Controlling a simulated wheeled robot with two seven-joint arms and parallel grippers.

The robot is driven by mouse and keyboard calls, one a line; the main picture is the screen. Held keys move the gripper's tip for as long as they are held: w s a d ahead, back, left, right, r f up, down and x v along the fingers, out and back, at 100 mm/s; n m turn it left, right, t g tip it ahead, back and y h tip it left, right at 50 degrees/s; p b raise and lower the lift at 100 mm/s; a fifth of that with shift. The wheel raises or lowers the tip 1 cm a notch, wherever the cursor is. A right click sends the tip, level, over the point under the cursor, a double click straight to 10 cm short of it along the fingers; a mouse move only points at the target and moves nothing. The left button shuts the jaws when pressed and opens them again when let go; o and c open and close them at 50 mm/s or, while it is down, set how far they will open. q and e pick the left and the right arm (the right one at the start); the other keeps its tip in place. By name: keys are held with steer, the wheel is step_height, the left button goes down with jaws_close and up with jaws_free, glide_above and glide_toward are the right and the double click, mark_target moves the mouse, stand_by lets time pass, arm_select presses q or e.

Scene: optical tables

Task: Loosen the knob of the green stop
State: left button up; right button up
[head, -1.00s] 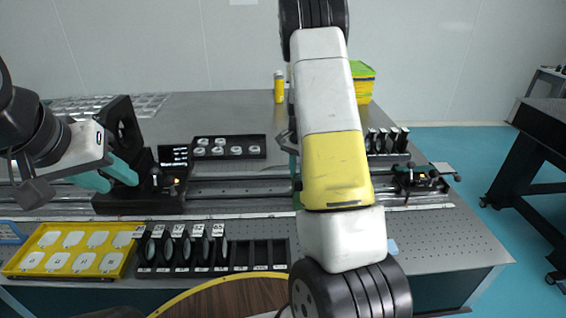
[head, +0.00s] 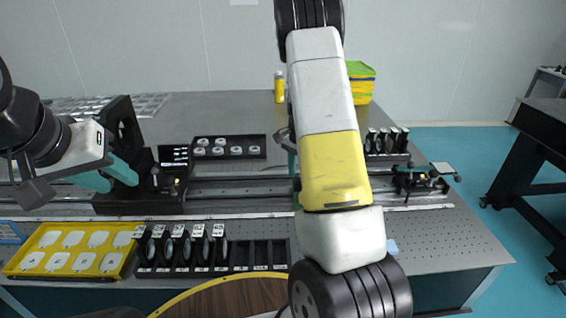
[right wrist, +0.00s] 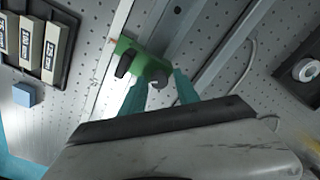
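The green stop (right wrist: 128,47) sits on the rail in the right wrist view. It has a dark lever-like part on its left and a grey round knob (right wrist: 160,76) on the side towards my gripper. My right gripper (right wrist: 161,83) has its two teal fingers apart, one on each side of the knob; I cannot see clear contact. In the head view my right arm hides most of the stop and the gripper. My left gripper (head: 112,176) has its teal fingers beside a black upright mount (head: 124,130) at the left; its opening is unclear.
A long rail (head: 235,190) runs across the optical table (head: 445,240). A yellow tray (head: 18,262) and a black rack (head: 235,258) of lenses stand in front. A black tray (head: 258,147) lies behind the rail. Another carriage (head: 418,180) stands at the right.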

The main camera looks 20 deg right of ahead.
steer(key=shift+o, duration=0.3)
steer(key=shift+r, duration=3.85)
steer(key=shift+r, duration=0.1)
steer(key=s+a+r+n+t+y, duration=0.1)
steer(key=s+a+r+n+t, duration=0.15)
steer(key=s+a+r, duration=0.4)
steer(key=s+a+r+n+t+y, duration=0.1)
steer(key=s+a+r+n, duration=0.25)
steer(key=s+r, duration=0.5)
steer(key=s+a+r+n+t, duration=0.1)
steer(key=s+a+r+n, duration=0.1)
steer(key=s, duration=0.4)
steer(key=s+a+r+n+t, duration=0.1)
steer(key=s+a+r+n, duration=0.1)
steer(key=s+n, duration=0.2)
steer(key=shift+s+a+n+t, duration=0.35)
steer(key=shift+s+n, duration=0.05)
steer(key=shift+s, duration=0.8)
